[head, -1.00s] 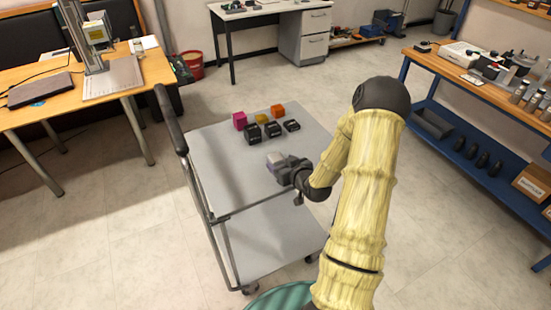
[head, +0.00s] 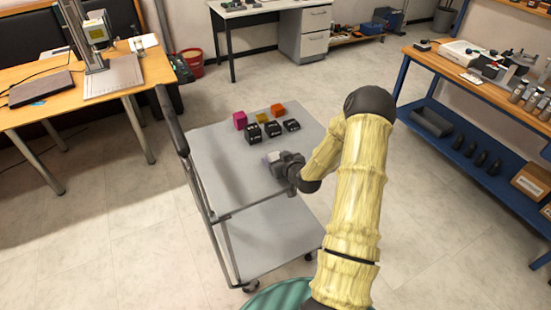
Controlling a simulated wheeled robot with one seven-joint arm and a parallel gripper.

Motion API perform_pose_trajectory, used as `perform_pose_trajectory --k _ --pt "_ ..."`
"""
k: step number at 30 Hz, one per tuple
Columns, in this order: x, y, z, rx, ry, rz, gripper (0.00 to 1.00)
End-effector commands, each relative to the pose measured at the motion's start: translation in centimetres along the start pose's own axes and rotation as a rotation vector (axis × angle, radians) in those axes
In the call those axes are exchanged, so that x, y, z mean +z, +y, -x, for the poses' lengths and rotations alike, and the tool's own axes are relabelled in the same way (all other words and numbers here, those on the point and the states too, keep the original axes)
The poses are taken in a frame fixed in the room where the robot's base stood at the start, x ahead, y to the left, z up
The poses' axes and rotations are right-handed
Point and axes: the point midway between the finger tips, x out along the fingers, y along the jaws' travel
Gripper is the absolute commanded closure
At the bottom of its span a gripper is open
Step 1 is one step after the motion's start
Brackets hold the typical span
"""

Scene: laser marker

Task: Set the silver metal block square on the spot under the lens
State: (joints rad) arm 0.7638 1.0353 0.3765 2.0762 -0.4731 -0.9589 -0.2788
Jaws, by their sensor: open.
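The silver metal block (head: 273,156) shows as a small pale shape at the jaws of my gripper (head: 271,160), over the right part of the grey cart top. My gripper is open, and its dark body hides much of the block. I cannot tell whether the jaws are around the block or just above it. The laser marker (head: 97,32) stands on the wooden table at the left. Its lens head hangs on a column over a grey base plate (head: 115,76). The spot under the lens is too small to make out.
On the cart (head: 222,186) behind my gripper stand a magenta block (head: 240,120), an orange block (head: 277,110), a yellow block (head: 262,118) and several black blocks (head: 273,128). The cart's handle (head: 171,120) rises at its left. A dark laptop (head: 40,88) lies left of the marker.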

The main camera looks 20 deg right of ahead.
Motion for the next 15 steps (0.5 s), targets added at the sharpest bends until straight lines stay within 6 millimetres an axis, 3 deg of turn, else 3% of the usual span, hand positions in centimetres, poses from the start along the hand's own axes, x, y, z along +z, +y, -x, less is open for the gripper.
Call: perform_pose_trajectory --k 6,15 --pt "-0.01 0.0 0.02 0.0 0.0 0.0 0.33" --pt "-0.05 0.0 0.03 0.0 0.001 0.0 0.87"
